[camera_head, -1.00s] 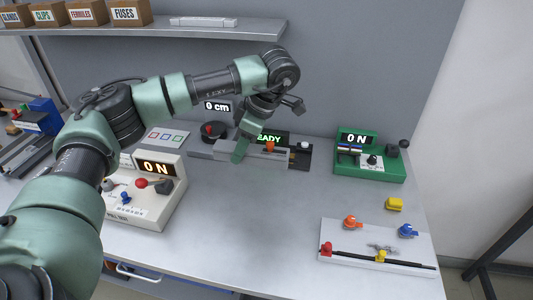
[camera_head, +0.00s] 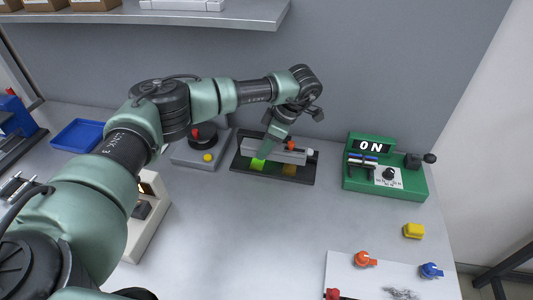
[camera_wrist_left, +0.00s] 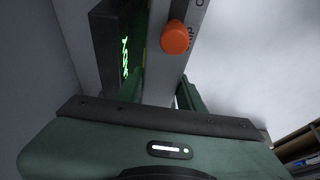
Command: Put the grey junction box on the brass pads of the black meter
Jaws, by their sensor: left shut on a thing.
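The grey junction box (camera_head: 262,149), a long block with an orange knob (camera_head: 291,145), is in my left gripper (camera_head: 273,140), whose jaws are shut on it. The black meter (camera_head: 238,165) lies directly under it in the head view. A bright green patch (camera_head: 258,163) and a dull brass pad (camera_head: 288,170) show at the box's lower front edge. I cannot tell whether the box touches the pads. In the left wrist view the box (camera_wrist_left: 165,75) runs between the fingers, with green lit letters (camera_wrist_left: 125,58) beside it. My right gripper is not in view.
A green device (camera_head: 385,168) reading ON stands to the right. A grey base (camera_head: 190,157) with a dark red-topped knob stands close on the left. A yellow block (camera_head: 413,231) and a white board (camera_head: 345,270) lie front right. The table's middle is clear.

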